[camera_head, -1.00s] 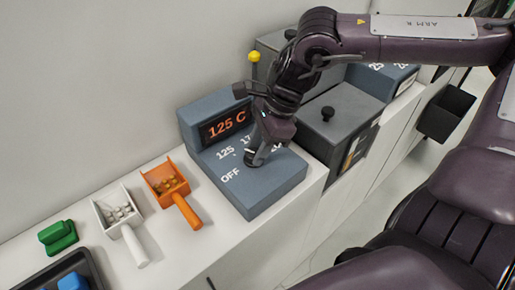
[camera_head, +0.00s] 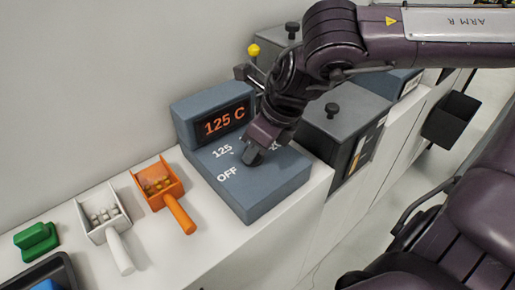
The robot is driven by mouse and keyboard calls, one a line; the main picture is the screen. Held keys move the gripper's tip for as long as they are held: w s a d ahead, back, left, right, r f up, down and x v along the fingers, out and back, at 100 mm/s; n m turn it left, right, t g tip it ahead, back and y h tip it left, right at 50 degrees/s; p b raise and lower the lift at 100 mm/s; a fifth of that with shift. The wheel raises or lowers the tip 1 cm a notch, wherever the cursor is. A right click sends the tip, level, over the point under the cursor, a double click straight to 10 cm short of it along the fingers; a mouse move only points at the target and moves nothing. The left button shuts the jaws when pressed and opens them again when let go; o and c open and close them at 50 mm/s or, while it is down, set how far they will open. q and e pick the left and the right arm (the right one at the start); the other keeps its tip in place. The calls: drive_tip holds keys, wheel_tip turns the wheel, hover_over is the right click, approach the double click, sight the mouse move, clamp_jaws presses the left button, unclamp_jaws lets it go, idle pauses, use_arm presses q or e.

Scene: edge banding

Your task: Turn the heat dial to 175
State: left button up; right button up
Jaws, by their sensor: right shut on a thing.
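The blue-grey heat control box (camera_head: 265,194) sits on the white counter. Its raised display (camera_head: 224,122) reads 125 C in orange. On its sloped top I can read the marks 125 and OFF; the other marks are mostly covered by my right gripper. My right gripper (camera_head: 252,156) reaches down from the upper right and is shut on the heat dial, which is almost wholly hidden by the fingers. Where the dial's pointer stands cannot be seen. My left gripper is not in view.
An orange scoop (camera_head: 178,212) and a white scoop (camera_head: 121,252), both holding small pellets, lie left of the box. A green block (camera_head: 37,241) and a dark tray (camera_head: 66,268) are further left. A dark grey unit with a black knob (camera_head: 332,109) stands close on the right.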

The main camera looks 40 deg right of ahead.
drive_tip(key=shift+m+h, duration=0.3)
drive_tip(key=shift+m, duration=0.3)
drive_tip(key=o, duration=1)
drive_tip(key=a+v, duration=0.1)
drive_tip(key=v, duration=0.6)
drive_tip(key=shift+s+d+r, duration=0.2)
drive_tip(key=shift+d+r, duration=0.2)
drive_tip(key=shift+d, duration=0.15)
